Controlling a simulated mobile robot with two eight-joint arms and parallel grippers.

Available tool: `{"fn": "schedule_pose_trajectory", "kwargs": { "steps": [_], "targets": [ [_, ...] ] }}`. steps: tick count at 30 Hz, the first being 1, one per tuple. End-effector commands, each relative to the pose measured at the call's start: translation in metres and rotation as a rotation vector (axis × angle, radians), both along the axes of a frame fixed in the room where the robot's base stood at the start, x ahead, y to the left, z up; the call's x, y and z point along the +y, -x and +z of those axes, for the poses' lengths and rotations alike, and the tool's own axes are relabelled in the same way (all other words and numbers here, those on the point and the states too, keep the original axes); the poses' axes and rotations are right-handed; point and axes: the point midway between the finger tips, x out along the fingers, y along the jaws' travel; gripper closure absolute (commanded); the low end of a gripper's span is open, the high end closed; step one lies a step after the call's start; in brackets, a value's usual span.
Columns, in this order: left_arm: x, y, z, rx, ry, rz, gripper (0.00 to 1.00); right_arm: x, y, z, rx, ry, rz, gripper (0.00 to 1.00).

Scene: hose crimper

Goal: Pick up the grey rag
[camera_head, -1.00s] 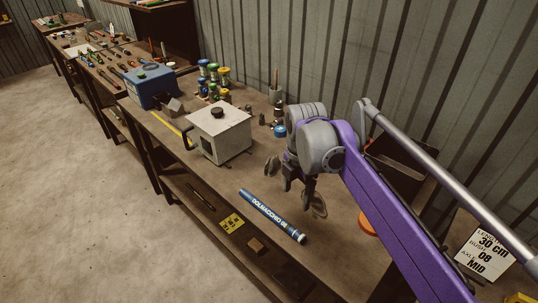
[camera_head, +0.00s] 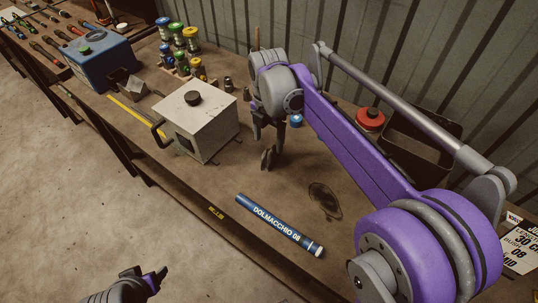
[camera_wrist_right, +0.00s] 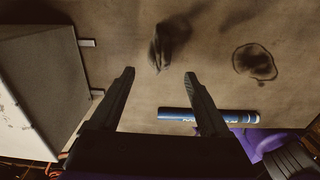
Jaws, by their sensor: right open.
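The grey rag appears as a small dark, crumpled lump (camera_head: 268,158) on the bench, right of the white box. It also shows in the right wrist view (camera_wrist_right: 170,42), somewhat blurred, just beyond the fingertips. My right gripper (camera_head: 267,135) is above and close to it. In the right wrist view the two fingers (camera_wrist_right: 159,73) are spread apart with nothing between them. My left gripper (camera_head: 157,280) is low at the bottom left, away from the bench top; its opening is unclear.
A white box with a black knob (camera_head: 205,125) stands left of the rag. A blue DOLMACCHIO tube (camera_head: 280,225) lies near the front edge. A dark ring stain (camera_head: 325,200) marks the bench. Spools (camera_head: 185,38), a blue machine (camera_head: 90,60) and a red-topped item (camera_head: 370,118) stand farther back.

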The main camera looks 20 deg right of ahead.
Motion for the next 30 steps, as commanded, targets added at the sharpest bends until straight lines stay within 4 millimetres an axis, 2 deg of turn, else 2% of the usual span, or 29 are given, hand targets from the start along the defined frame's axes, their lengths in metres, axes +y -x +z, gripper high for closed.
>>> {"fn": "schedule_pose_trajectory", "kwargs": {
  "steps": [7, 15, 24, 26, 30],
  "targets": [
    [0.0, 0.0, 0.0, 0.0, 0.0, 0.0, 0.36, -0.002, -0.001, -0.021, 0.0, 0.0, -0.001, 0.2],
    [0.0, 0.0, -0.001, 0.0, 0.0, 0.0, 0.36, -0.006, -0.002, -0.058, 0.0, 0.0, 0.0, 0.2],
    [0.0, 0.0, -0.001, 0.0, 0.0, 0.0, 0.36, -0.006, -0.002, -0.064, 0.0, 0.0, 0.0, 0.2],
    [0.0, 0.0, -0.001, 0.0, 0.0, 0.0, 0.36, -0.006, -0.002, -0.064, 0.0, 0.0, 0.0, 0.29],
    [0.0, 0.0, -0.001, 0.0, 0.0, 0.0, 0.36, -0.006, -0.002, -0.063, 0.0, 0.0, 0.0, 0.54]
  ]
}}
